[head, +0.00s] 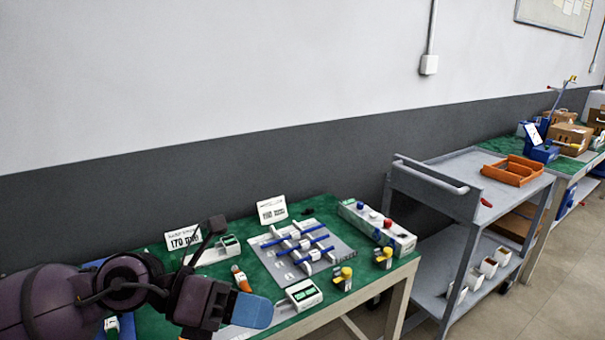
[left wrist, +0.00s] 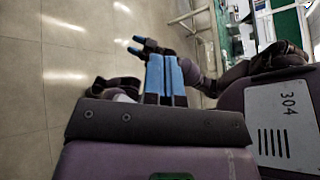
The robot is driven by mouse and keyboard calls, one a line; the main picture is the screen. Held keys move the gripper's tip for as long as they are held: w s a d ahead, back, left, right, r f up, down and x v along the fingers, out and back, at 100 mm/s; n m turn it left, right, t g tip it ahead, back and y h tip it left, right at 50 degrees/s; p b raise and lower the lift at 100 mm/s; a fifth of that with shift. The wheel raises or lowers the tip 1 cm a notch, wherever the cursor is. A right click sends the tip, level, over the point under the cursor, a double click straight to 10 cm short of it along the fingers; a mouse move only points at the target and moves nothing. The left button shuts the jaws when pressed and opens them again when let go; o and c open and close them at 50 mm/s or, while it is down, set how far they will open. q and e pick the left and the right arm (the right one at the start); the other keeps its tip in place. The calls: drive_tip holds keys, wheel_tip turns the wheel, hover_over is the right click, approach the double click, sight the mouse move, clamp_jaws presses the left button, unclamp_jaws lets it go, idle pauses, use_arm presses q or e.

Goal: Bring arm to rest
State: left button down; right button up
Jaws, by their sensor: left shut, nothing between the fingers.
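My left gripper (head: 252,311) has blue fingertips and shows at the lower left in the head view, in front of the green-topped table (head: 262,268). In the left wrist view its blue fingers (left wrist: 165,78) lie side by side, shut with nothing between them, with the floor beyond. Another gripper of mine, the right one (left wrist: 137,45), shows small past them in the left wrist view. Its blue tips are too small to tell whether it is open. The right arm is not in the head view.
The table holds a grey board with blue-and-white parts (head: 301,246), yellow-topped pumps (head: 383,257), a long white box (head: 377,229), a scale (head: 301,295) and a 170 ml sign (head: 184,239). A grey cart (head: 447,178) with an orange tray (head: 513,171) stands to the right.

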use_arm(q)
drive_tip(key=w+a+r+n+t+h, duration=0.1)
drive_tip(key=w+n+t+h, duration=0.15)
drive_tip(key=n+t, duration=0.35)
drive_tip(key=w+a+r+n+t+h, duration=0.2)
drive_tip(key=w+n+t, duration=0.2)
drive_tip(key=n, duration=0.5)
drive_tip(key=w+a+f+n+t+y, duration=0.2)
drive_tip(key=a+f+n+t+y, duration=0.8)
drive_tip(key=n, duration=0.7)
drive_tip(key=s+a+f+n+g+y+p, duration=0.1)
drive_tip(key=s+a+f+n+g+y, duration=0.2)
drive_tip(key=f, duration=0.5)
drive_tip(key=s+a+f+n+g+y, duration=0.25)
drive_tip(key=s+f+n+y, duration=0.2)
drive_tip(key=f, duration=0.45)
drive_tip(key=s+a+f+n+g, duration=0.1)
drive_tip(key=s+f+n, duration=0.1)
drive_tip(key=s+f, duration=0.2)
drive_tip(key=s+a+f+n+g+y, duration=0.1)
drive_tip(key=s+f, duration=0.4)
drive_tip(key=s, duration=0.6)
drive_tip(key=shift+s+a+f+n+g+y+p, duration=0.2)
drive_tip(key=shift+a+n+g+y+p, duration=0.1)
drive_tip(key=shift+n+g, duration=0.45)
